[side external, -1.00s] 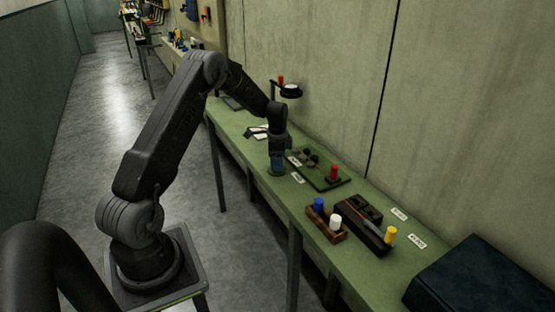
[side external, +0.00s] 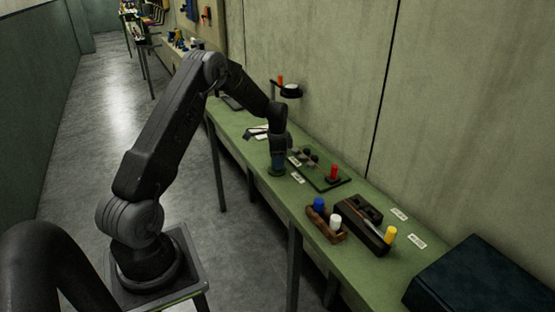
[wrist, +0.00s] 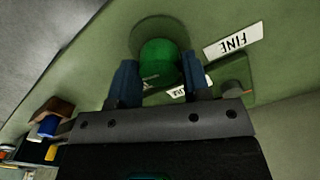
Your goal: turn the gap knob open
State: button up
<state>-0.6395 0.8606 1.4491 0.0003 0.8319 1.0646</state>
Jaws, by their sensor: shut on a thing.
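The gap knob, a round green knob (wrist: 160,62), shows in the wrist view between my two blue fingertips on the green bench. My gripper (wrist: 159,85) is shut on it, with one finger at each side. In the side external view my gripper (side external: 277,170) points straight down at the near edge of the bench and hides the knob. A white label reading FINE (wrist: 233,40) lies to the knob's right in the wrist view, upside down. A second label (wrist: 178,92) is partly hidden behind the gripper.
A dark green plate (side external: 322,178) with a red peg (side external: 333,173) and small dark knobs lies right of my gripper. A brown rack (side external: 327,228) holds blue and white pegs. A dark block (side external: 362,226) and a yellow peg (side external: 390,235) stand beyond it.

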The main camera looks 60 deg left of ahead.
jog(key=n, duration=1)
jog(key=shift+a+n, duration=0.1)
jog(key=shift+n, duration=0.2)
jog(key=n, duration=0.5)
jog(key=shift+n, duration=2.4)
jog(key=o, duration=0.9)
notch_tip(320, 180, up, 14)
jog(key=shift+f, duration=0.1)
